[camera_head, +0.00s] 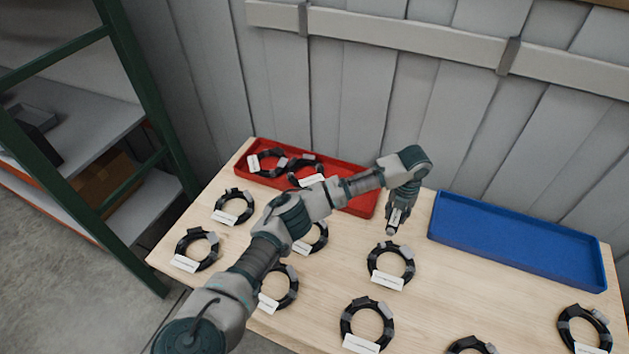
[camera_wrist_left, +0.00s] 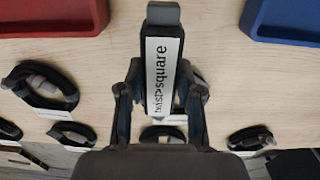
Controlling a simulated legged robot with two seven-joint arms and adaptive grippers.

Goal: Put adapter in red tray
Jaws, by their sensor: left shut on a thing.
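My left gripper (camera_head: 397,208) hangs over the table between the two trays, pointing down. In the left wrist view the gripper (camera_wrist_left: 161,90) is shut on an adapter (camera_wrist_left: 163,14), a black and grey piece with a white label reading "twist>square". The red tray (camera_head: 362,207) lies at the back left of the table, partly hidden behind my left arm. Two black coiled adapters with labels (camera_head: 267,161) lie in its left part. The red tray also shows at the top left of the wrist view (camera_wrist_left: 50,14). My right gripper is not in view.
An empty blue tray (camera_head: 515,238) lies at the back right. Several coiled black adapters (camera_head: 392,264) with white labels are spread over the wooden table (camera_head: 440,306). A plank wall (camera_head: 420,100) stands behind. A green-framed shelf (camera_head: 150,125) stands at the left.

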